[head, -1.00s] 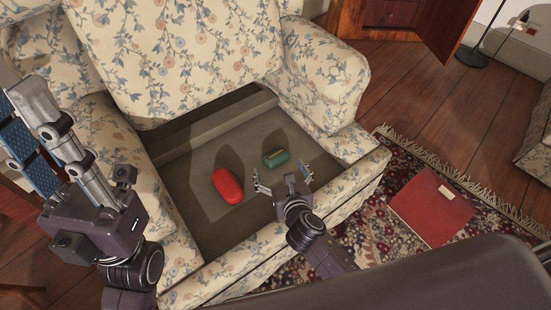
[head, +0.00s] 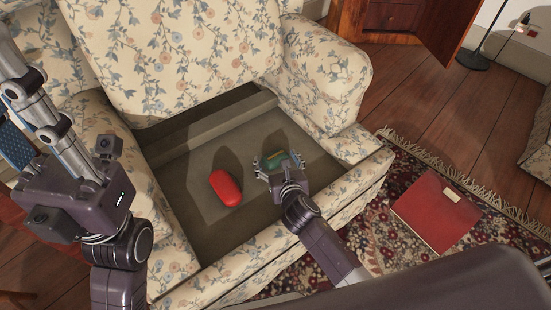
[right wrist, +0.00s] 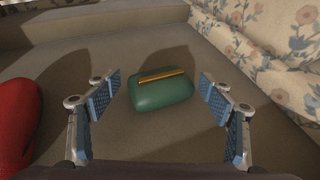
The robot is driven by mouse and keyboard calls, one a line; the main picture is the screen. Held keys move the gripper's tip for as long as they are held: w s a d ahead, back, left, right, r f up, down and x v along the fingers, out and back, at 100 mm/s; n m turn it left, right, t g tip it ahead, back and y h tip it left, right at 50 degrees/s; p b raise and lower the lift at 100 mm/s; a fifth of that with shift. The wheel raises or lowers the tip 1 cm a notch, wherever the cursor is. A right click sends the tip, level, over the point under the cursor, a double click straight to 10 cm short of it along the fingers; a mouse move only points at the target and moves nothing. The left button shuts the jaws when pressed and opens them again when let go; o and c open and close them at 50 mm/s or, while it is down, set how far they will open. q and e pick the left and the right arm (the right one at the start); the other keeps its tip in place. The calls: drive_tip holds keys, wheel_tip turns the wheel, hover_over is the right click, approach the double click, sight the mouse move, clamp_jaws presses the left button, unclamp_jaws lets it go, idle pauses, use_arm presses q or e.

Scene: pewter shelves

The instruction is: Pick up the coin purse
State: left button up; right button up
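The coin purse (head: 278,160) is a small green rounded pouch with a gold clasp bar on top. It lies on the bare grey seat base of the sofa. In the right wrist view the purse (right wrist: 162,92) sits between and just beyond the spread blue finger pads. My right gripper (head: 280,162) is open around it, with gaps on both sides, and partly hides it in the head view.
A red rounded case (head: 225,188) lies left of the purse and shows at the left edge of the wrist view (right wrist: 16,125). The floral sofa's right arm (head: 325,80) and front rail (head: 345,195) bound the seat. A red folder (head: 438,218) lies on the rug.

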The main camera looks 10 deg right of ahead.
drive_tip(key=c, duration=0.7)
drive_tip(key=shift+c, duration=0.2)
